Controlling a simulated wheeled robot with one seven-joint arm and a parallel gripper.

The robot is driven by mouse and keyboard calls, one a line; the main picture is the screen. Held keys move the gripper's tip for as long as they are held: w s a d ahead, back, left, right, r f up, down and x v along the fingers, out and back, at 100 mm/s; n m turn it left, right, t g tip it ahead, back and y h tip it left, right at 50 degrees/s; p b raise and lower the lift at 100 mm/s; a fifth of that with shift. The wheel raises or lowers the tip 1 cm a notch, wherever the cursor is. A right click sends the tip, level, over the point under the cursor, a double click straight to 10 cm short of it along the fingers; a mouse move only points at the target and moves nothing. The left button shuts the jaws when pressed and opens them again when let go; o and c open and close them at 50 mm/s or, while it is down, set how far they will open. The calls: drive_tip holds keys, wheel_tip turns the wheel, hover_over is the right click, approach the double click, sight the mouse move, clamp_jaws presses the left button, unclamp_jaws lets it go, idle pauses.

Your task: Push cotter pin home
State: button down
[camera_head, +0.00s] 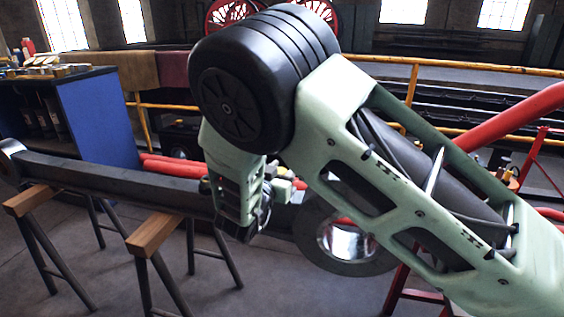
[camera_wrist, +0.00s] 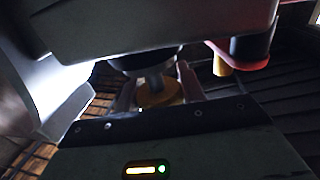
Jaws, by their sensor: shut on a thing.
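My gripper (camera_wrist: 157,92) shows in the wrist view, its two fingers on either side of a yellow, brass-like piece (camera_wrist: 160,97) with a grey stem above it. It is shut on this piece, though the contact is in deep shade. In the head view my own arm covers most of the work, and the fingertips are hidden behind it. A long dark rod (camera_head: 110,178) lies across trestles, and a dark ring end with a shiny bore (camera_head: 345,241) sits just right of my wrist. I cannot make out the cotter pin for certain.
Two trestles with wooden tops (camera_head: 155,233) hold up the rod. A blue cabinet (camera_head: 97,120) with small things on top stands at the left. A yellow rail (camera_head: 450,66) and red bars (camera_head: 510,115) lie behind and at the right.

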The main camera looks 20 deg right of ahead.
drive_tip(key=shift+s+f, duration=0.1)
drive_tip(key=shift+f, duration=0.2)
drive_tip(key=c, duration=0.9)
unclamp_jaws()
drive_tip(key=shift+o, duration=0.2)
drive_tip(key=shift+r, duration=0.1)
drive_tip(key=shift+s+a, duration=0.15)
drive_tip(key=shift+a, duration=0.1)
drive_tip(key=p+v, duration=0.2)
drive_tip(key=v, duration=1.5)
